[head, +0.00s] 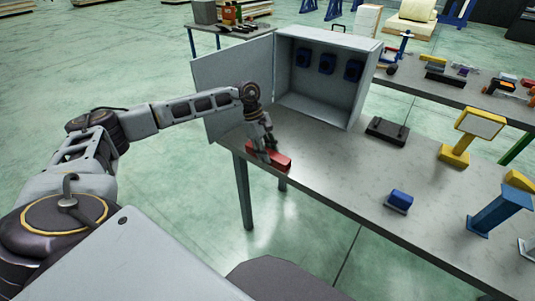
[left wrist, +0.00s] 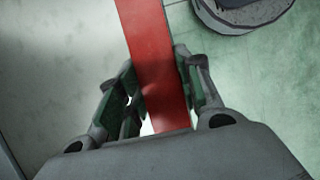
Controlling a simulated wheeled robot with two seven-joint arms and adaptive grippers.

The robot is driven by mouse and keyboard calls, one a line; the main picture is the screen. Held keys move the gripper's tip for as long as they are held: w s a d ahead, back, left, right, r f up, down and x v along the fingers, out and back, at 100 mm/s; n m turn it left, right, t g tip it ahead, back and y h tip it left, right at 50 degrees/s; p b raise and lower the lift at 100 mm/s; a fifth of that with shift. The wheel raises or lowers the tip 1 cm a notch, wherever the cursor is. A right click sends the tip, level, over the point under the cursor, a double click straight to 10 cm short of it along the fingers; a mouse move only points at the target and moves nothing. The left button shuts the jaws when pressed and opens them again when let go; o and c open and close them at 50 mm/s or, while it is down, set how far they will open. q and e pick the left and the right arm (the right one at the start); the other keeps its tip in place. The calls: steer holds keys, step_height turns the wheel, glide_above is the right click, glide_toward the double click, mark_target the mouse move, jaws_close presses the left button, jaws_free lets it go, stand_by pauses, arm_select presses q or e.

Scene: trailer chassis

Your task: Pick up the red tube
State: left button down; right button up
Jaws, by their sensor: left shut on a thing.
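The red tube (head: 276,160) is a bar with flat sides at the near left corner of the grey workbench in the head view. My left gripper (head: 263,148) is over it and shut on it. In the left wrist view the red tube (left wrist: 152,60) runs from the top edge down between the two fingers of the left gripper (left wrist: 156,88), which press on its sides. I cannot tell whether the tube touches the bench top. My right gripper is not in view.
The workbench (head: 330,180) carries an open grey cabinet (head: 325,75) behind my left gripper, its door swung left. A black case (head: 387,131), a blue block (head: 399,201), a yellow stand (head: 456,155) and a blue stand (head: 502,210) are to the right. The bench middle is mostly clear.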

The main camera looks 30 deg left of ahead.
mark_target(268, 151)
arm_select(q)
steer(key=shift+r, duration=5)
